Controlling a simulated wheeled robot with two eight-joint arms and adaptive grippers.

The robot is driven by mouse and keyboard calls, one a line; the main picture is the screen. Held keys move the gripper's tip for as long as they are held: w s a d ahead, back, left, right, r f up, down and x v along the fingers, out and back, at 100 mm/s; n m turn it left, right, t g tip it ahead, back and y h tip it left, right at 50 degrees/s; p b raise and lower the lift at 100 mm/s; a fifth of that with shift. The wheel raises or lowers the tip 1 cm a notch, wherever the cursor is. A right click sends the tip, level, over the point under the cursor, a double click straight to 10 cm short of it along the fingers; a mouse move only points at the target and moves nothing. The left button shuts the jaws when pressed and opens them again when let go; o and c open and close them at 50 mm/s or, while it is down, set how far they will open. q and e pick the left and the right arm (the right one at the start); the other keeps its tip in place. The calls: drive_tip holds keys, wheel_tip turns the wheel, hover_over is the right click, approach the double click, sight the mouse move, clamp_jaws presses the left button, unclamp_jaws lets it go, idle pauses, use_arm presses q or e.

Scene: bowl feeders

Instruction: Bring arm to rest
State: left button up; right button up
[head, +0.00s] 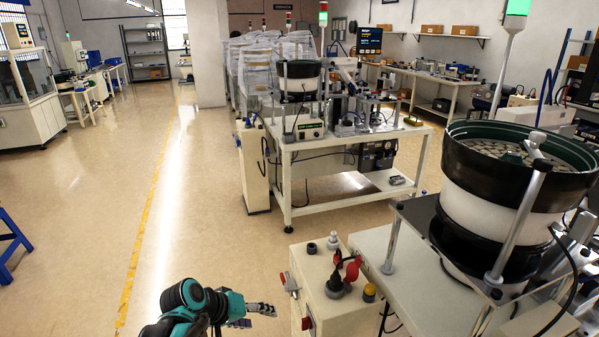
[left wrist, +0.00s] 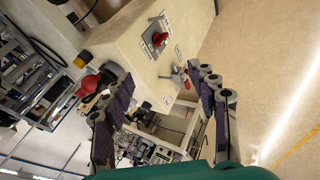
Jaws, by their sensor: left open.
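My left arm comes in at the bottom of the head view, dark with teal parts. Its left gripper (head: 258,315) is open and empty, over the floor just left of a cream control box (head: 325,310). In the left wrist view the two purple-padded fingers of the left gripper (left wrist: 158,85) stand wide apart with nothing between them. The cream box (left wrist: 135,45) shows beyond them, with a red rotary switch (left wrist: 158,39) on its side. My right gripper is in neither view.
A large bowl feeder (head: 515,205) stands on a white table at right. Another feeder table (head: 340,141) stands farther back. Open floor (head: 90,220) with a yellow line lies left.

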use_arm(q)
drive_tip(key=s+a+r+m+t+y, duration=0.1)
drive_tip(key=s+a+y, duration=0.1)
drive_tip(key=s, duration=0.6)
drive_tip(key=s+a+r+m+t+y, duration=0.1)
drive_tip(key=s+a+r+y, duration=0.1)
drive_tip(key=s+a, duration=0.3)
drive_tip(key=s+y, duration=0.1)
drive_tip(key=s, duration=0.2)
drive_tip(key=shift+y, duration=0.3)
drive_tip(key=shift+w, duration=0.1)
